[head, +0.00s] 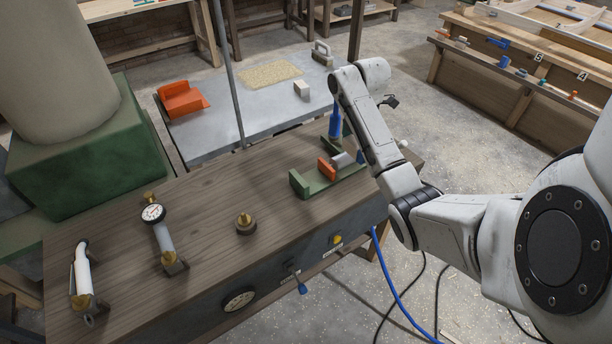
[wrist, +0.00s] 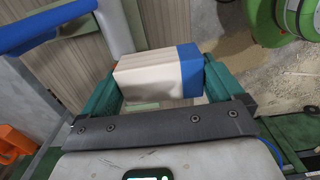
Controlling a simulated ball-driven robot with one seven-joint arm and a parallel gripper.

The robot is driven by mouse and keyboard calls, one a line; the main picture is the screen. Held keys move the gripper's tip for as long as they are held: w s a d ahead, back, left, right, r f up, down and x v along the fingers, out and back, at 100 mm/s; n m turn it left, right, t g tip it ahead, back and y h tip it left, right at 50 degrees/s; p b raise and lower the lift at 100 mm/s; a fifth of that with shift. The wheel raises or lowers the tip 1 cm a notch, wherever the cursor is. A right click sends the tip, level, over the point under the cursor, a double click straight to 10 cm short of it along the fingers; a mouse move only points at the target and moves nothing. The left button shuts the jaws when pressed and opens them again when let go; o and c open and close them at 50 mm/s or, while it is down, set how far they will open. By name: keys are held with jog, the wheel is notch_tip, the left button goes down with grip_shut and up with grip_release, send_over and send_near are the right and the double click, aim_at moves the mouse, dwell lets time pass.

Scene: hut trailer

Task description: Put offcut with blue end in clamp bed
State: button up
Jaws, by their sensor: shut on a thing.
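My gripper (wrist: 160,88) shows in the wrist view with its two teal fingers on either side of a pale wooden offcut (wrist: 148,76). The offcut has a blue end (wrist: 191,70) at the right finger and is gripped along its length. In the head view my forearm hides the fingers and the offcut. The clamp bed (head: 312,185) is green, with an orange jaw (head: 326,168) and a grey cylinder, near the right end of the wooden bench. A green strip shows below the offcut in the wrist view; I cannot tell whether they touch.
The bench (head: 200,215) also holds a brass fitting (head: 244,224), a dial gauge (head: 153,213) and a white-handled tool (head: 82,275). A blue hose (head: 390,280) hangs at the front.

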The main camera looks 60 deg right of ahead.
jog(key=b, duration=0.5)
send_near(313, 181)
jog(key=s+d+r, duration=0.2)
jog(key=s, duration=0.2)
jog(key=w+f, duration=0.1)
jog(key=a+f, duration=0.1)
jog(key=w+f, duration=0.1)
jog(key=shift+w+a, duration=0.25)
jog(key=shift+w, duration=0.1)
jog(key=shift+w+a+f, duration=0.1)
jog(key=shift+w+f, duration=0.25)
jog(key=shift+f, duration=0.15)
jog(key=f, duration=0.3)
jog(key=shift+w+a+p, duration=0.15)
jog(key=shift+w+p, duration=0.15)
jog(key=shift+p, duration=0.1)
jog(key=shift+f, duration=0.45)
jog(key=shift+f, duration=0.2)
jog(key=o, duration=0.8)
